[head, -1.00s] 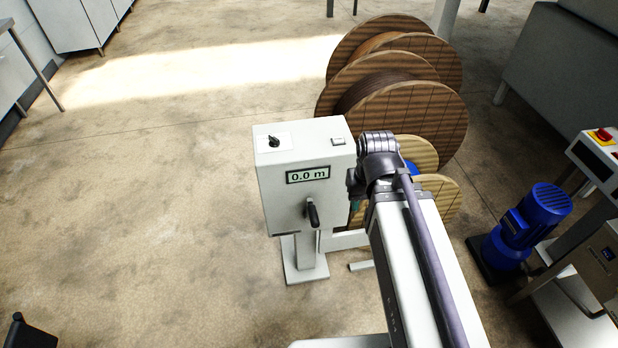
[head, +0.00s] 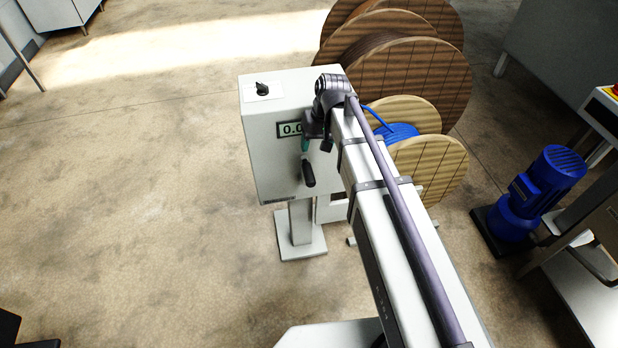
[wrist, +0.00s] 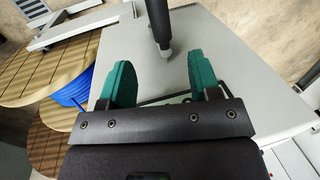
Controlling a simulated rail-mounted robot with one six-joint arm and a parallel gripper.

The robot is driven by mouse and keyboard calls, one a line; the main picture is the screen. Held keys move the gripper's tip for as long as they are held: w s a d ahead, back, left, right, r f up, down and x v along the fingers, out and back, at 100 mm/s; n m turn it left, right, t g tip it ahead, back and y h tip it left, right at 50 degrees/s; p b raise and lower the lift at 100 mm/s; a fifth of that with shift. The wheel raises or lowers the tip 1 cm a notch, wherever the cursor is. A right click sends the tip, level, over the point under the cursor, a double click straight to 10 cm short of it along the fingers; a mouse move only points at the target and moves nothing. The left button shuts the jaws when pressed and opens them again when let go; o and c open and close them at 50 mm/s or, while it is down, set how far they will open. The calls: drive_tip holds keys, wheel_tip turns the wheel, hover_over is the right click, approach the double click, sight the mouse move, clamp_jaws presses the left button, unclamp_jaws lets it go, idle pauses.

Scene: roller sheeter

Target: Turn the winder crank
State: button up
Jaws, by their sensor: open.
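The winder (head: 265,165) is a pale grey box on a post, with a display (head: 289,129) partly hidden by my arm. Its crank has a black handle (head: 308,174) on the front face, pointing down and toward the camera. My gripper (head: 306,146) is at the front face, just above the handle; only a bit of green finger shows there. In the wrist view, my gripper (wrist: 160,75) has its two green fingers apart and empty. The crank handle (wrist: 160,30) reaches down in line with the gap between them, and I cannot tell whether its end is between the fingertips.
A spool with blue cable (head: 398,133) stands right of the winder, with large wooden reels (head: 420,80) behind. A black knob (head: 262,88) is on the winder's top. A blue motor (head: 540,190) stands at right.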

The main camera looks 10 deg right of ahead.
sight(309, 170)
drive_tip(key=f+b, duration=0.3)
drive_tip(key=a+f+b, duration=0.1)
drive_tip(key=f+b, duration=0.3)
drive_tip(key=a+f+b, duration=0.1)
drive_tip(key=f+b, duration=0.2)
drive_tip(key=shift+s+f+b, duration=0.2)
drive_tip(key=shift+f+b, duration=0.15)
drive_tip(key=shift+f, duration=0.05)
drive_tip(key=shift+r, duration=0.15)
clamp_jaws()
